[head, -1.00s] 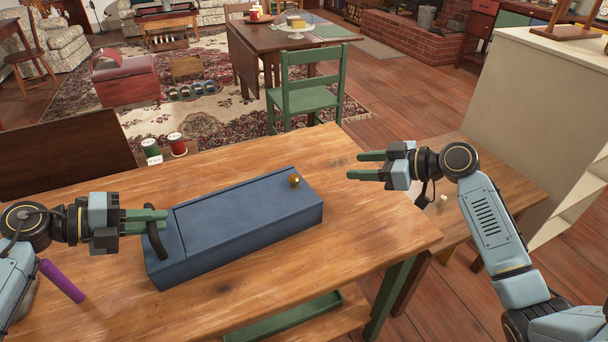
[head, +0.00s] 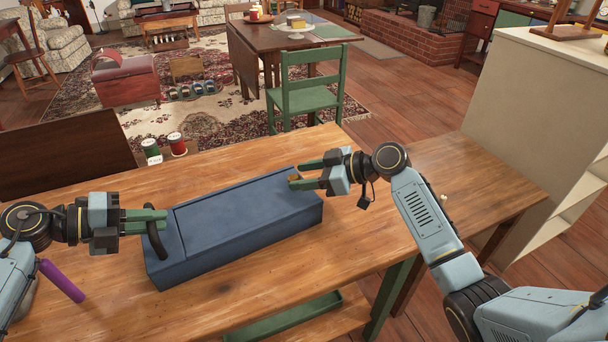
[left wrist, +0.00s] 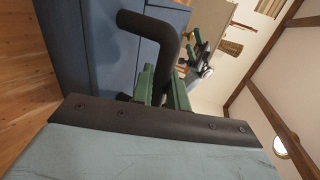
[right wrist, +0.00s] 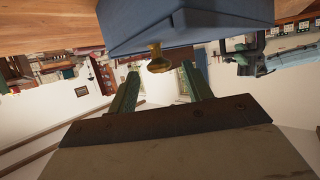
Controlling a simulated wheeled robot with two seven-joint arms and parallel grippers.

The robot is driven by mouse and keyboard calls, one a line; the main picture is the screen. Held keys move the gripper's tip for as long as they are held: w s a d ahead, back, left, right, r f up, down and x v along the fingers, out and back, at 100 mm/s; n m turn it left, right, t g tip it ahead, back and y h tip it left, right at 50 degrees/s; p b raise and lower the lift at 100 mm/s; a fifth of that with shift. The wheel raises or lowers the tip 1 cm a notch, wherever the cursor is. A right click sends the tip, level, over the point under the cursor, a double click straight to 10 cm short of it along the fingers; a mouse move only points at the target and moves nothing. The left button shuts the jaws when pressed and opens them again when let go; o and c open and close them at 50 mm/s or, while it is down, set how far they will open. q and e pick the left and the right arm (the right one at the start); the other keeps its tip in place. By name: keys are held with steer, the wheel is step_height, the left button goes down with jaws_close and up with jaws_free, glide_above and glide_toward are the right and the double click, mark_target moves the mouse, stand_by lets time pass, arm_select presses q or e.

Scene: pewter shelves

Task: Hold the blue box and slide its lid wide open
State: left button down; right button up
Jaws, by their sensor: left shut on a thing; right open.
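The long blue box (head: 200,262) lies on the wooden table, with its blue lid (head: 235,212) on top and shut as far as I can see. A dark handle (head: 155,235) stands at the box's left end. My left gripper (head: 160,215) is shut on that handle, which also shows in the left wrist view (left wrist: 150,28). A brass knob (right wrist: 157,60) sits at the lid's right end. My right gripper (head: 300,173) is open at the knob, with its fingers on either side of it. In the right wrist view the knob is ahead of the fingertips, between them.
The wooden table (head: 350,255) has bare room in front and to the right of the box. Green and red spools (head: 176,143) stand behind it. A purple rod (head: 62,281) is at the left. A pale shelf unit (head: 530,110) stands at the right.

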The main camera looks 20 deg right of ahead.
steer(key=shift+w+a+f, duration=0.1)
steer(key=shift+w+a, duration=0.05)
steer(key=shift+a, duration=0.05)
jaws_close()
steer(key=w+d, duration=0.1)
steer(key=d, duration=1.5)
steer(key=shift+w, duration=0.3)
jaws_free()
